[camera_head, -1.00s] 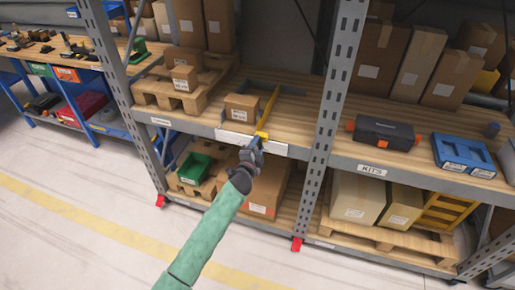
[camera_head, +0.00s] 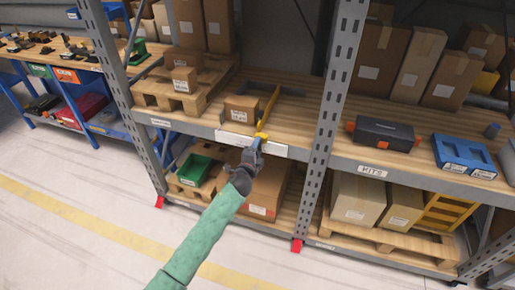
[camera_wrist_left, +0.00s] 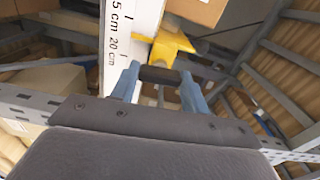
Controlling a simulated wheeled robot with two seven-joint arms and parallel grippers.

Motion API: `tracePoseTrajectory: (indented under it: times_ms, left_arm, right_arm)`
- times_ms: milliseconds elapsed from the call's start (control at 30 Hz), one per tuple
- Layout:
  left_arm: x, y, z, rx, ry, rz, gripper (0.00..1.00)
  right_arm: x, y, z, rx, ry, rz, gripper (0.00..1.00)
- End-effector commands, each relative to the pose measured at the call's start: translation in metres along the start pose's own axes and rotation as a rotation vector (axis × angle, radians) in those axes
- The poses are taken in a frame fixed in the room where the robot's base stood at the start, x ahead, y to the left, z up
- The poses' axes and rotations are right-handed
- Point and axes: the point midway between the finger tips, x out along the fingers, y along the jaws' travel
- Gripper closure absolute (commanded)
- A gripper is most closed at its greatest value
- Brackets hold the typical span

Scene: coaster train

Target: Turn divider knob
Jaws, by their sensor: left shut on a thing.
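The yellow divider (camera_head: 269,108) stands on the middle shelf, to the right of a small cardboard box (camera_head: 241,108). Its yellow front bracket (camera_wrist_left: 168,45) shows in the left wrist view at the shelf edge, beside a white ruler strip (camera_wrist_left: 125,35) with centimetre marks. My left gripper (camera_head: 260,140) is at the shelf's front edge, just below the bracket. In the left wrist view its blue fingers (camera_wrist_left: 158,78) are shut on a dark knob (camera_wrist_left: 160,74) under the bracket. My right gripper is not in view.
A rack upright (camera_head: 333,110) stands right of the divider. A dark toolbox (camera_head: 384,133) and a blue tray (camera_head: 463,155) are on the right shelf. A green bin (camera_head: 195,170) and a carton (camera_head: 268,190) sit below. The floor in front is clear.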

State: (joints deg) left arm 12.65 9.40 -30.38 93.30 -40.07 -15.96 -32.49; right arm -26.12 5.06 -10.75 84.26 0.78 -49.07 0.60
Motion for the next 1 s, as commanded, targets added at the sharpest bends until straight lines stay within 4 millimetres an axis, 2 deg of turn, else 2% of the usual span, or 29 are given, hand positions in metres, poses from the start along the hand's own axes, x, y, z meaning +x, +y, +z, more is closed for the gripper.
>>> tracePoseTrajectory:
  times_ms: [33, 100, 133, 467, 567, 700, 1000]
  left_arm:
    - [0.0, 0.002, 0.0, 0.0, -0.001, 0.002, 0.49]
    - [0.0, 0.001, 0.0, 0.0, 0.0, 0.002, 0.35]
    - [0.0, 0.001, 0.0, 0.0, 0.0, 0.002, 0.33]
    - [-0.003, 0.002, 0.0, 0.0, 0.0, 0.001, 0.33]
    - [-0.013, 0.003, 0.0, 0.0, 0.0, 0.001, 0.33]
    - [-0.035, 0.005, 0.001, 0.0, 0.0, 0.002, 0.33]
    - [-0.072, 0.003, 0.0, 0.0, 0.0, 0.001, 0.33]
  right_arm:
    - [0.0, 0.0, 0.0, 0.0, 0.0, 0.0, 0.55]
    - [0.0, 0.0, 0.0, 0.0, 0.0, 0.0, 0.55]
    - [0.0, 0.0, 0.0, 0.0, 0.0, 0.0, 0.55]
    - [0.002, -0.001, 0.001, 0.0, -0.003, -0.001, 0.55]
    - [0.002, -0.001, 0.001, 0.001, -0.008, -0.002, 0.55]
    - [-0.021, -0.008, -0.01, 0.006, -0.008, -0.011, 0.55]
    - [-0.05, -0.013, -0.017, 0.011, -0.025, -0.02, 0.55]
